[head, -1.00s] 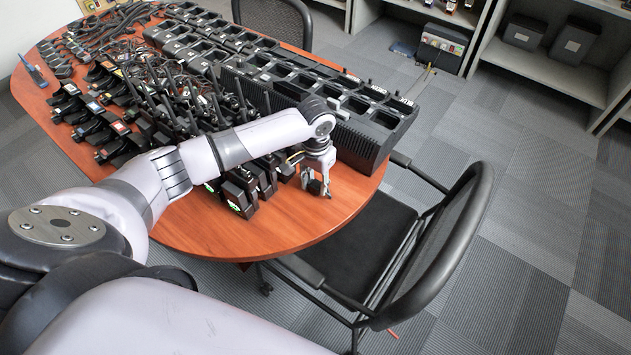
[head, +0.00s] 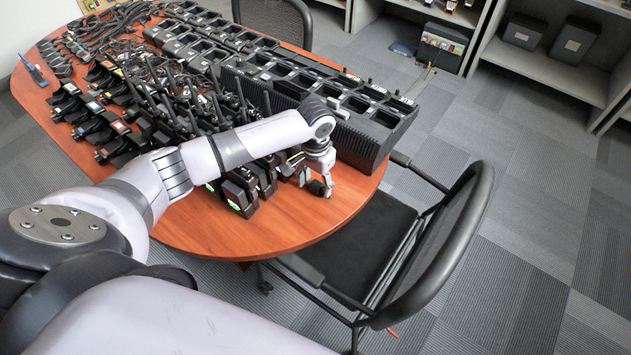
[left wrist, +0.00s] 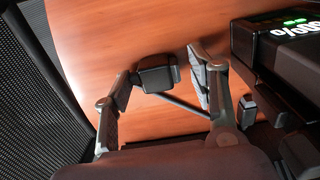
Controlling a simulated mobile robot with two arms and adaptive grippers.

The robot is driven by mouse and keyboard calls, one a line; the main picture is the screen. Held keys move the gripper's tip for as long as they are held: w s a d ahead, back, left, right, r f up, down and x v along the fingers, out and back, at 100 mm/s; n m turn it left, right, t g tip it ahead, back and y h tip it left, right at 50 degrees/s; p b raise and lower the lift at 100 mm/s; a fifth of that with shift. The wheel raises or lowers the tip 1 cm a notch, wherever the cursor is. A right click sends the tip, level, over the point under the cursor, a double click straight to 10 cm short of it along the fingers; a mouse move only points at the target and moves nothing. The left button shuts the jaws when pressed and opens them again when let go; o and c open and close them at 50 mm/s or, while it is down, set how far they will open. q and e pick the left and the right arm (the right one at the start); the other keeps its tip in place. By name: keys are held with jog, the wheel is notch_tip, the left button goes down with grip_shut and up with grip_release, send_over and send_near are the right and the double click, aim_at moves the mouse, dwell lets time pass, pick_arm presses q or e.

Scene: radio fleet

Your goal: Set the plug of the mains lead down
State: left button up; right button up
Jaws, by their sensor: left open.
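The plug (left wrist: 157,77) is a small dark block in the left wrist view, low at the wooden table top (left wrist: 150,25). A dark lead (left wrist: 185,106) runs from it toward the lower right. My left gripper (left wrist: 160,68) is open, with one finger on each side of the plug. The plug sits nearer the left finger; I cannot tell whether they touch. In the head view my left gripper (head: 319,187) points down at the near right end of the table, and the plug is hard to make out there. My right gripper is not in view.
Black radios with green lights (head: 238,197) stand just left of the gripper; one shows close by in the left wrist view (left wrist: 288,40). A long charger row (head: 350,135) lies behind. A chair (head: 400,250) stands at the right edge. The table front is bare.

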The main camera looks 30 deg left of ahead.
aim_at(316, 183)
pick_arm(q)
notch_tip(316, 183, up, 12)
jog(key=shift+r, duration=0.15)
dwell(0.3)
dwell(0.4)
